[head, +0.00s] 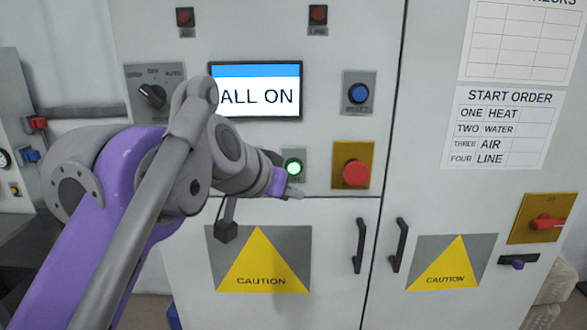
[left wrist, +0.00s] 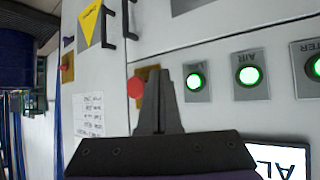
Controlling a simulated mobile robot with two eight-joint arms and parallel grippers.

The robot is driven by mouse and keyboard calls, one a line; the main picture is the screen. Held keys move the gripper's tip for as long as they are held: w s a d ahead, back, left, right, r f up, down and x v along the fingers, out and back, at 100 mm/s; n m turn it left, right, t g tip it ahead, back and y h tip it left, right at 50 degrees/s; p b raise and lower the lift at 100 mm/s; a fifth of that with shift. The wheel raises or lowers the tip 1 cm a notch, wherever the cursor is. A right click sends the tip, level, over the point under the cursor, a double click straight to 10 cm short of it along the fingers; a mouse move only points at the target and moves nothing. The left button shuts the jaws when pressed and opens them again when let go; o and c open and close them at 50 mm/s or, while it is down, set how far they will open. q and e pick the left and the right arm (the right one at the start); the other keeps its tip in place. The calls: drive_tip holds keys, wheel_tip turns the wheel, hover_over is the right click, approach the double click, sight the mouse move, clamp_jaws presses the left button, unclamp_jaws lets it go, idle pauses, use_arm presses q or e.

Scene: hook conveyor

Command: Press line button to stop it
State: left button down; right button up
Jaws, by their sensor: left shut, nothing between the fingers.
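My left gripper (head: 288,188) is shut and empty in front of the cabinet, just below a lit green button (head: 294,168). I cannot tell whether it touches the panel. In the left wrist view the shut fingers (left wrist: 160,95) point up the picture, left of a lit green button (left wrist: 195,82) whose label I cannot read. Beside that one is a lit green button marked AIR (left wrist: 249,75). A small red square-plated light or button (head: 318,14) at the top of the cabinet is labelled LINE. My right gripper is not in view.
The screen (head: 285,95) reads ALL ON. A red mushroom button on a yellow plate (head: 356,173) is close to the right of my gripper. A blue button (head: 359,94) is above it. Door handles (head: 360,245) stick out below. A start order sheet (head: 500,130) hangs at right.

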sight(292, 170)
use_arm(q)
drive_tip(key=w+p, duration=0.2)
drive_tip(key=w, duration=0.6)
drive_tip(key=shift+w, duration=0.35)
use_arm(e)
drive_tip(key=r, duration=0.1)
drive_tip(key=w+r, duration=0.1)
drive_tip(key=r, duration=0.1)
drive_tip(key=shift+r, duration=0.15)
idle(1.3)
use_arm(q)
drive_tip(key=shift+w+r+p, duration=0.1)
drive_tip(key=shift+w+p, duration=0.1)
drive_tip(key=shift+p, duration=0.15)
drive_tip(key=shift+w, duration=0.3)
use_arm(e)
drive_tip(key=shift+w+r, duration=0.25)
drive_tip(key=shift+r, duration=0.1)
use_arm(q)
drive_tip(key=shift+s, duration=0.15)
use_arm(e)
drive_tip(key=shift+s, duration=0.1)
